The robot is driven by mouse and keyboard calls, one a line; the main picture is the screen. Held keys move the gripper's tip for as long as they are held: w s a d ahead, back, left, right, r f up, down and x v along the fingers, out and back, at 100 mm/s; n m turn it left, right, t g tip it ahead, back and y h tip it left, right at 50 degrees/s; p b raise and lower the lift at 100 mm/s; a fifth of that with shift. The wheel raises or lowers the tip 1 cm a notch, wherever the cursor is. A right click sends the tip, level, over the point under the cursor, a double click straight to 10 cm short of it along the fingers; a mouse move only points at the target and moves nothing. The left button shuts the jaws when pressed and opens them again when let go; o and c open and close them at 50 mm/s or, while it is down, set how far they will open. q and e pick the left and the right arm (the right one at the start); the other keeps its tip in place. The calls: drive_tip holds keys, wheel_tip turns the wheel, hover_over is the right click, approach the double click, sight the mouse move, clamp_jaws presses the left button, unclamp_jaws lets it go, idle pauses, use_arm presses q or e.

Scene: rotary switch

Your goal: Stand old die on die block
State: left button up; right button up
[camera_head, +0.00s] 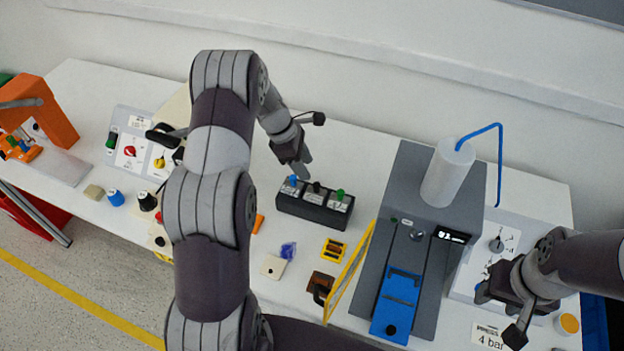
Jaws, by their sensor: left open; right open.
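A dark block (310,212) with three labelled places on top stands near the middle of the table; I take it for the die block. A blue-topped piece (293,180), a black-topped piece (317,187) and a green-topped piece (340,195) stand on it in a row. I cannot tell which is the old die. My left gripper (305,166) is open, pointing down just above and behind the blue-topped piece; contact cannot be made out. My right gripper (524,312) is open and empty at the right, in front of the panel with a rotary knob (496,245).
A grey press (440,200) with a white cylinder (447,172), blue slide (398,303) and yellow guard (350,270) stands right of the block. Small parts, including a blue crumpled piece (288,251) and a brown piece (320,285), lie in front. My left arm covers the left-centre table.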

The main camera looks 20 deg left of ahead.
use_arm(q)
drive_tip(key=w+v, duration=0.1)
drive_tip(key=v, duration=0.3)
drive_tip(key=s+d+r+m+y, duration=0.2)
drive_tip(key=s+d+m, duration=0.3)
drive_tip(key=s+m, duration=0.6)
drive_tip(key=s+d+r+m+y, duration=0.2)
drive_tip(key=s+d+m, duration=0.4)
drive_tip(key=s+m, duration=0.4)
drive_tip(key=shift+s+r+m, duration=0.4)
drive_tip(key=shift+s+r, duration=0.05)
drive_tip(key=shift+r, duration=0.45)
